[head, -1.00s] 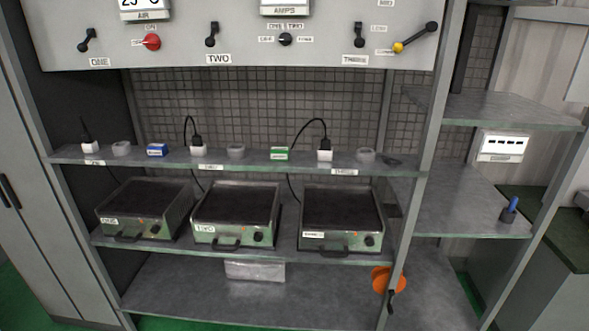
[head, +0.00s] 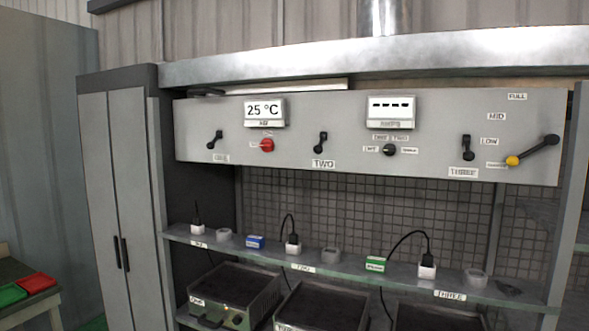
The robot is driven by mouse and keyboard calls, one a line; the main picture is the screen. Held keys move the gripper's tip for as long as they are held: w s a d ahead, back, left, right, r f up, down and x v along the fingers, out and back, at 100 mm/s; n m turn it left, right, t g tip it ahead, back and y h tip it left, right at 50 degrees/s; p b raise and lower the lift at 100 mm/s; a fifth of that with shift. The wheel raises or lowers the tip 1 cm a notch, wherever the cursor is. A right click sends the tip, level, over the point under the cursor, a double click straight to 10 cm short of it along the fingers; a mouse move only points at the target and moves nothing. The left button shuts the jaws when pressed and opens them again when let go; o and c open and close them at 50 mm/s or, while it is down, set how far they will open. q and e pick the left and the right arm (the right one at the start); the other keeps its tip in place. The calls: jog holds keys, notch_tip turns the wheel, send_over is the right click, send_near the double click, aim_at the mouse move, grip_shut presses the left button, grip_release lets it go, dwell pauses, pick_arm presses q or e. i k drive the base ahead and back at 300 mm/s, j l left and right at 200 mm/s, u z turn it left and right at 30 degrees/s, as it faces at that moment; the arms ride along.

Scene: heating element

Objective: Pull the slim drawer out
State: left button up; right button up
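I cannot pick out a slim drawer for certain. A thin pale slab (head: 300,87) lies along the top of the grey control panel (head: 350,140), with a small dark piece (head: 207,93) at its left end. Below the shelf, several green-grey heater boxes show at the bottom edge: box ONE (head: 235,298), box TWO (head: 322,308), and another at the right (head: 425,316). Box ONE has a dark handle low on its front. The boxes' lower parts are cut off by the frame. Neither of my grippers is in view.
A tall grey cabinet (head: 125,200) with dark handles stands at the left. A shelf (head: 350,275) holds plugs, small blue and green boxes and grey rings. Switches and a yellow-knobbed lever (head: 530,150) stick out of the panel. A table (head: 30,300) with red and green trays is far left.

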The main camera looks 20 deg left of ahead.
aim_at(325, 85)
jog(key=i+j, duration=0.1)
jog(key=j, duration=0.25)
jog(key=i+j, duration=0.15)
jog(key=j, duration=0.2)
jog(key=i+j, duration=0.1)
jog(key=j, duration=0.25)
jog(key=i+j, duration=0.1)
jog(key=j, duration=0.25)
jog(key=i+j, duration=0.15)
jog(key=j, duration=0.2)
